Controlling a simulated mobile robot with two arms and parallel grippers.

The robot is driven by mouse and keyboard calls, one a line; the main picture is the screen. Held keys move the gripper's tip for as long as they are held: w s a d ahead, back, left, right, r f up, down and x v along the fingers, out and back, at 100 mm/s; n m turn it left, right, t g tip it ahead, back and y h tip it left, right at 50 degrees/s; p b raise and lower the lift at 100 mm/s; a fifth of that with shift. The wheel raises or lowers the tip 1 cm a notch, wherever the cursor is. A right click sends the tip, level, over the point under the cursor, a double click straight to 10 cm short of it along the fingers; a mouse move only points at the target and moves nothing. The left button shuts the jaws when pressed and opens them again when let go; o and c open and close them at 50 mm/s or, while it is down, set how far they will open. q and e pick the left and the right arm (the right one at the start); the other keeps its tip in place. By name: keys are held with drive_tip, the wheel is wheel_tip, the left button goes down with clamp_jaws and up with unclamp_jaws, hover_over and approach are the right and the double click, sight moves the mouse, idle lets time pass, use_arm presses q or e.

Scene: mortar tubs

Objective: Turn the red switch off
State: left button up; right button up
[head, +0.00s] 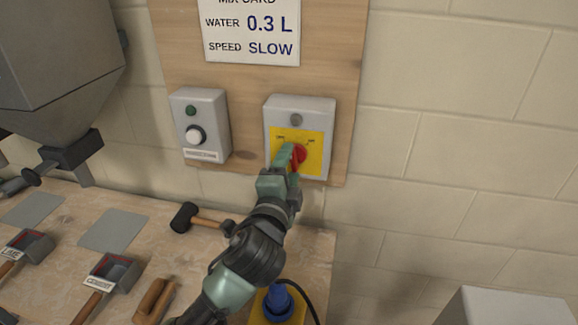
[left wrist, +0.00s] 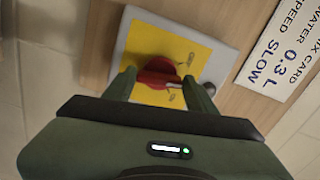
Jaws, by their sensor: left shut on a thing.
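The red switch (head: 299,155) is a rotary knob on a yellow plate (head: 314,160) on the front of a grey box (head: 318,106). The box is fixed to a wooden board on the wall. My left gripper (head: 291,160) reaches up to the box and is shut on the red switch. In the left wrist view the switch (left wrist: 156,72) sits between the two fingers of the left gripper (left wrist: 159,80). The fingers and switch hide part of the plate's lettering, so I cannot read the switch's setting. My right gripper is not in view.
A second grey box (head: 213,105) with a white button and green lamp is left of the switch box. A mix card (head: 250,30) hangs above. On the bench lie a mallet (head: 185,217), a grey plate (head: 113,230) and labelled scoops (head: 111,270). A hopper (head: 60,60) stands left.

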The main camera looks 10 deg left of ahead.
use_arm(q)
drive_tip(key=n, duration=0.6)
drive_tip(key=shift+f+n, duration=0.15)
drive_tip(key=shift+n, duration=0.15)
idle(0.5)
drive_tip(key=o, duration=1.4)
drive_tip(key=shift+c, duration=0.2)
drive_tip(key=s+b, duration=0.1)
drive_tip(key=s, duration=0.6)
drive_tip(key=shift+s, duration=0.4)
